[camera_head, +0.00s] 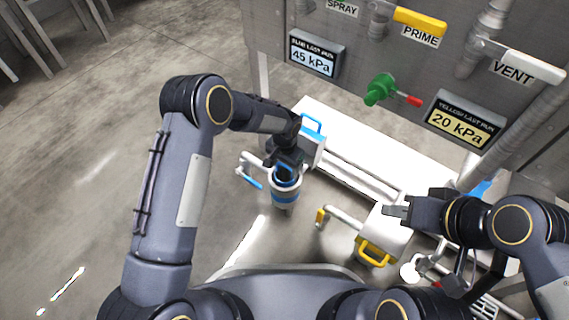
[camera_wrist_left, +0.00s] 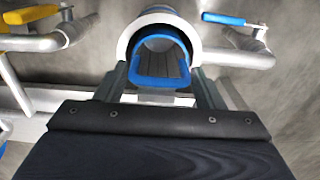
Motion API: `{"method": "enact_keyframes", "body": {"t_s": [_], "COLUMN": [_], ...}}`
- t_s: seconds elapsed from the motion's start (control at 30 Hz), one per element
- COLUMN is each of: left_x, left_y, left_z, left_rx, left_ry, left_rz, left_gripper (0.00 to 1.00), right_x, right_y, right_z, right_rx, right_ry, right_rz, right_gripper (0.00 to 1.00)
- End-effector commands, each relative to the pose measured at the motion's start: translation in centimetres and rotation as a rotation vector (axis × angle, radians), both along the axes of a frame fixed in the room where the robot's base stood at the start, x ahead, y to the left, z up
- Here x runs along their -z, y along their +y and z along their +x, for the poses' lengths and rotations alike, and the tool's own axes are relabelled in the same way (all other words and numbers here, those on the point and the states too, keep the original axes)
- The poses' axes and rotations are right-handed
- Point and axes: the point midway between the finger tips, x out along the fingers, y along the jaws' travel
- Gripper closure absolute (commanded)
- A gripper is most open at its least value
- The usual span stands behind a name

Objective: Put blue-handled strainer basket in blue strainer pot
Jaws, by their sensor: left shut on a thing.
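The blue strainer pot (camera_head: 287,198) is an upright white cylinder with blue bands, left of the white pipework in the head view. My left gripper (camera_head: 286,167) is directly above its mouth, pointing down. In the left wrist view its fingers (camera_wrist_left: 160,85) are around the blue handle (camera_wrist_left: 157,82) of the strainer basket, which lies within the pot's white round rim (camera_wrist_left: 123,42). The gripper is shut on the basket. How deep the basket sits is hidden. My right gripper (camera_head: 397,212) is over the yellow-handled white housing; its finger gap is unclear.
A blue lever (camera_head: 250,178) sticks out left of the pot. A white box with a blue handle (camera_head: 312,122) stands behind it. A white housing with a yellow handle (camera_head: 373,253) is to the right. The panel has a green valve (camera_head: 380,89).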

Motion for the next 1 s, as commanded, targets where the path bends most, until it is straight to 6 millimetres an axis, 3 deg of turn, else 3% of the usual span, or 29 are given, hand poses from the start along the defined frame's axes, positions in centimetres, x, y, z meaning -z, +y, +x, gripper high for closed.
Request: {"method": "enact_keyframes", "body": {"t_s": [0.2, 1.0], "left_x": [1.4, 2.2], "left_y": [0.0, 0.0], "left_z": [0.1, 0.0], "left_rx": [0.000, 0.000], "left_ry": [-0.002, -0.001], "left_rz": [-0.001, -0.001], "left_gripper": [0.77, 0.77], "right_x": [1.1, 1.6], "right_y": [0.0, 0.0], "right_z": [0.0, 0.0], "right_rx": [0.000, 0.000], "right_ry": [0.000, 0.000], "right_rz": [0.000, 0.000], "right_gripper": [0.67, 0.67]}}
